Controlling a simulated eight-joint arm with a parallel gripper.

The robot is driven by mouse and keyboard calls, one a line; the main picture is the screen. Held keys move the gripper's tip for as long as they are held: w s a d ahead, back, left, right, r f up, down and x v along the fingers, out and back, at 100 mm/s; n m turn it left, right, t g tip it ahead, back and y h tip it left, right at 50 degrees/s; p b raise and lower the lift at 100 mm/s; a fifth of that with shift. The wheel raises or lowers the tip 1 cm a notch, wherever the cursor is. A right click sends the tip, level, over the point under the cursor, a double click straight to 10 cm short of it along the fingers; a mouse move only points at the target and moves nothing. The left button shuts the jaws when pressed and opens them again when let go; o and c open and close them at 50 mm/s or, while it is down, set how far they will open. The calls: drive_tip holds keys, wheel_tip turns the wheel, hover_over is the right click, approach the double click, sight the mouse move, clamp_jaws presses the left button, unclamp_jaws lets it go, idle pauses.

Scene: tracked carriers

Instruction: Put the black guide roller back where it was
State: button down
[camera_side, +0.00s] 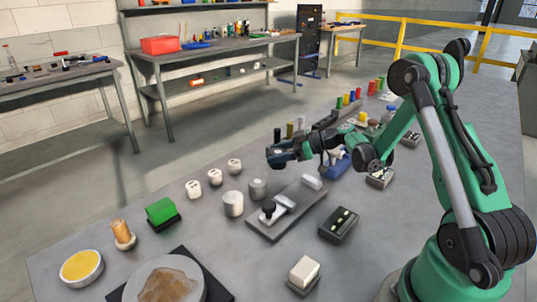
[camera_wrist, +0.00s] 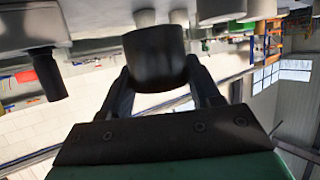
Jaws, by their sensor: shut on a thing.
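The black guide roller (camera_wrist: 155,57) is a short dark cylinder between the two fingers of my gripper (camera_wrist: 160,85) in the wrist view, which looks upside down. The fingers are shut on its sides. In the side view my gripper (camera_side: 283,153) is low over the middle of the grey table, behind the grey cylinders. The roller is a dark shape at its tip there, hard to tell from the fingers. I cannot tell whether the roller touches anything below it.
Grey cylinders (camera_side: 233,203) and white numbered pieces (camera_side: 214,177) stand in front of my gripper. A grey plate with a black knob (camera_side: 268,209) lies nearby. A green block (camera_side: 160,210) is at the left. Several coloured cylinders stand in a row behind.

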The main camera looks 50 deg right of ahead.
drive_tip(key=shift+f, duration=0.85)
drive_tip(key=shift+f, duration=0.35)
drive_tip(key=shift+a+f, duration=0.1)
drive_tip(key=shift+f, duration=0.2)
drive_tip(key=shift+c, duration=0.9)
unclamp_jaws()
drive_tip(key=shift+r, duration=0.1)
